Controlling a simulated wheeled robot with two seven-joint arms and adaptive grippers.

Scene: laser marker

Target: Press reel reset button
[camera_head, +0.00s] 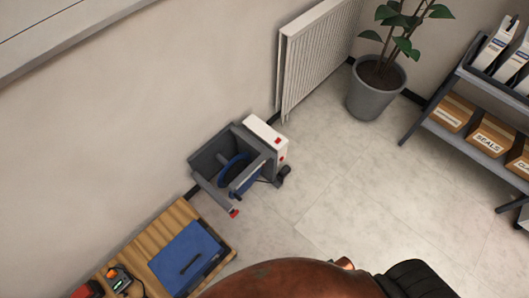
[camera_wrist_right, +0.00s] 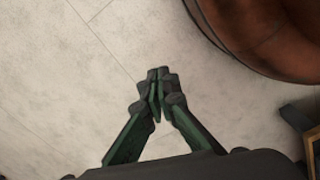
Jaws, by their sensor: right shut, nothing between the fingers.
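A grey machine (camera_head: 222,148) with a blue reel-like ring (camera_head: 234,167) stands by the wall in the head view. A white box (camera_head: 262,132) on its far side carries small red marks (camera_head: 278,141). Another red spot (camera_head: 234,213) is at its near corner. I cannot tell which of these, if any, is the reel reset button. My right gripper (camera_wrist_right: 158,76) is shut and empty over the pale floor in the right wrist view. It does not show in the head view, and the machine does not show in the wrist view. My left gripper is in neither view.
A brown rounded surface (camera_head: 290,280) fills the bottom of the head view. A wooden bench (camera_head: 175,218) with a blue case (camera_head: 185,258) is at lower left. A radiator (camera_head: 318,55), potted plant (camera_head: 376,95) and shelf (camera_head: 465,125) stand beyond. Floor (camera_head: 355,185) right of the machine is clear.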

